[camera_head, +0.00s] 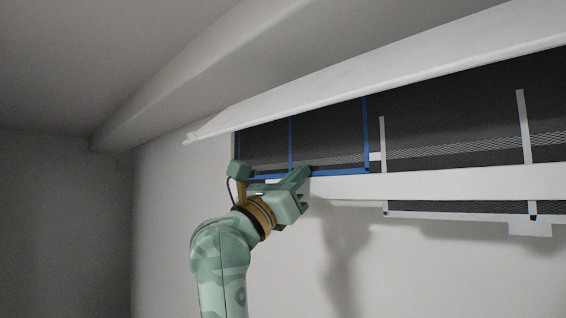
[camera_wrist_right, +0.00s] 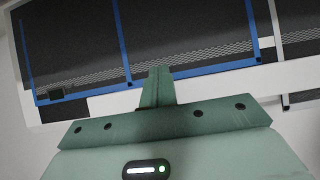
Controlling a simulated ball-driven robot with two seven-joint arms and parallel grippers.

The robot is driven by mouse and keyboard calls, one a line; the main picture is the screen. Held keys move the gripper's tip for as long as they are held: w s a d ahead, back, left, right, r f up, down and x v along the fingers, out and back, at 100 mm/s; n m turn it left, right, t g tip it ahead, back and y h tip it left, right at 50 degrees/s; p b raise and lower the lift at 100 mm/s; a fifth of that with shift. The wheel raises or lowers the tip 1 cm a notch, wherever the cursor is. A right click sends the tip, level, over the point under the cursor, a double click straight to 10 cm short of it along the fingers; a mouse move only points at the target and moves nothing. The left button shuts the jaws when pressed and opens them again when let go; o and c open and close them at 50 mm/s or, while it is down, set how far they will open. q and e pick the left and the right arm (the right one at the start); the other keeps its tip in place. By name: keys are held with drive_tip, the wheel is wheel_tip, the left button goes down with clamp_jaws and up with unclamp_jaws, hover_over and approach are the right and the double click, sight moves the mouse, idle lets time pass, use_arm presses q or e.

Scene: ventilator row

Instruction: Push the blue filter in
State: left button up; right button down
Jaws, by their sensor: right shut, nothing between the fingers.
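The blue filter (camera_head: 327,136) is a dark mesh panel with a blue frame and a blue middle bar, at the left end of the ventilator row in the head view. It also shows in the right wrist view (camera_wrist_right: 190,50), seen from below with its blue lower edge running across. My right gripper (camera_head: 303,172) is shut and empty, with its fingers at the filter's lower blue edge. In the right wrist view its fingertips (camera_wrist_right: 159,70) overlap that edge near the middle bar; I cannot tell whether they touch. My left gripper is not in view.
A white open flap (camera_head: 390,75) slopes above the row. A white rail (camera_head: 440,186) runs below the filters. A white-framed filter (camera_head: 450,122) is to the right of the blue one. A lower mesh strip (camera_head: 460,209) hangs under the rail. The wall below is bare.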

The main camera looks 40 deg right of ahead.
drive_tip(key=shift+d+r+p, duration=0.1)
drive_tip(key=shift+r+p, duration=0.8)
drive_tip(key=shift+r, duration=0.3)
drive_tip(key=shift+a+f, duration=0.1)
drive_tip(key=shift+a, duration=0.15)
drive_tip(key=shift+a, duration=0.35)
drive_tip(key=shift+a+f+b, duration=0.15)
drive_tip(key=shift+f+b, duration=0.4)
drive_tip(key=shift+b, duration=0.05)
drive_tip(key=a+f+b, duration=0.2)
drive_tip(key=f+b, duration=0.1)
drive_tip(key=shift+s+a+f, duration=0.15)
drive_tip(key=shift+a+f, duration=0.05)
drive_tip(key=shift+a, duration=0.1)
